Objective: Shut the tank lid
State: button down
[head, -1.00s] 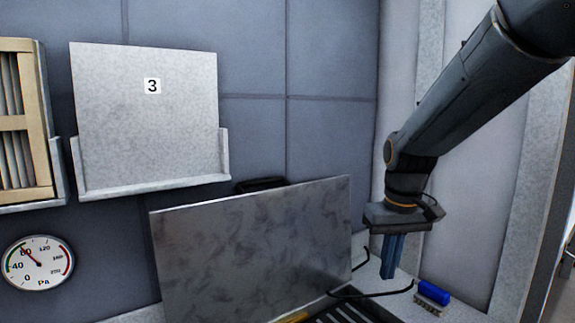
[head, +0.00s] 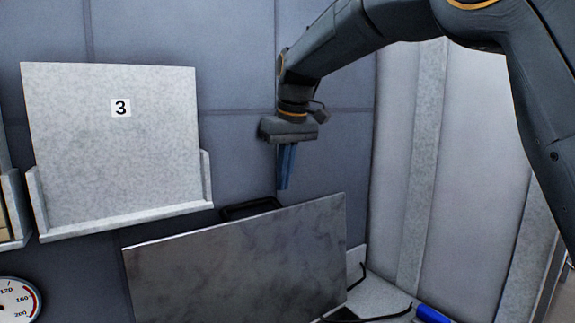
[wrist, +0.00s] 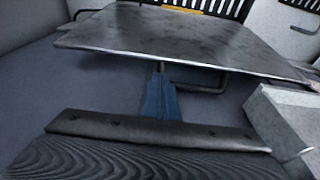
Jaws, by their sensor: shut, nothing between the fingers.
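The tank lid (head: 240,262) is a grey metal plate standing raised and tilted in the head view, its face toward the camera. It also shows in the wrist view (wrist: 185,38), beyond my fingers. A dark handle (head: 250,208) sticks out behind its top edge, and the wrist view shows it as a bent bar (wrist: 200,86). My gripper (head: 284,187) is shut and empty, pointing down above and behind the lid's top edge, on the wall side. In the wrist view my blue fingers (wrist: 160,72) point toward the lid's edge. I cannot tell if they touch it.
A pale panel marked 3 (head: 118,140) sits in a wall holder at the left. A gauge (head: 15,302) is at the lower left. A blue object (head: 432,314) and a black cable (head: 385,316) lie at the lower right. A dark slatted grate (wrist: 225,8) lies beyond the lid.

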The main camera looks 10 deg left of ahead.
jog(key=p+x, duration=0.1)
jog(key=x, duration=0.4)
jog(key=shift+f, duration=0.15)
jog(key=shift+d, duration=0.15)
